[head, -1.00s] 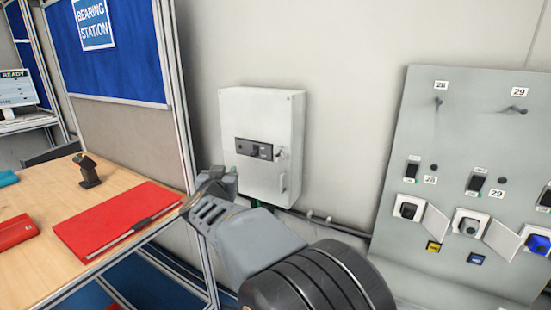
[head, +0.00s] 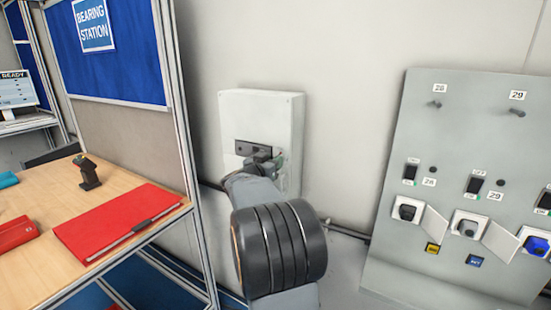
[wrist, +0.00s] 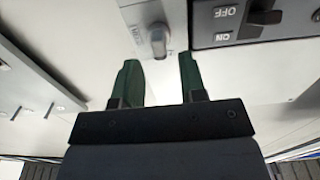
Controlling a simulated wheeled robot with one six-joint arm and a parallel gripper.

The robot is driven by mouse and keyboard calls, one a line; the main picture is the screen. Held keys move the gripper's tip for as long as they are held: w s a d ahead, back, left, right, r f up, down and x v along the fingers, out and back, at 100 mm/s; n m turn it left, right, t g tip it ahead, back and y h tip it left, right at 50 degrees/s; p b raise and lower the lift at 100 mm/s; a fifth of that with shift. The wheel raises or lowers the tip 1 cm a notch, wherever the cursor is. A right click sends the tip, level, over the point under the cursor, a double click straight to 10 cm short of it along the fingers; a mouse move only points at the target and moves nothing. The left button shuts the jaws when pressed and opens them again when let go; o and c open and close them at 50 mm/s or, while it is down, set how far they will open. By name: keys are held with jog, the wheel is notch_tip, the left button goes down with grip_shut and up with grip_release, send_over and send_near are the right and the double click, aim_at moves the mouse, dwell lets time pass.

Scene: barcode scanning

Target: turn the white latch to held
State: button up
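The white latch (wrist: 157,40) is a small pale knob on a light grey plate on the front of the white wall box (head: 262,108). In the wrist view it stands just beyond my gripper (wrist: 160,76), near the middle of the gap between the two green fingertips. The fingers are apart with nothing between them. I cannot see them touching the latch. In the head view my gripper (head: 272,163) is at the box front, right of its black switch, and hides the latch.
The black ON/OFF switch panel (wrist: 248,22) is close beside the latch. A grey panel with numbered switches (head: 470,140) stands at the right. A wooden table (head: 50,200) with a red folder (head: 118,215) is at the left.

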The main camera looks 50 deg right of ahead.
jog(key=shift+x, duration=1.4)
jog(key=shift+c, duration=0.2)
jog(key=shift+s, duration=0.1)
jog(key=c, duration=0.6)
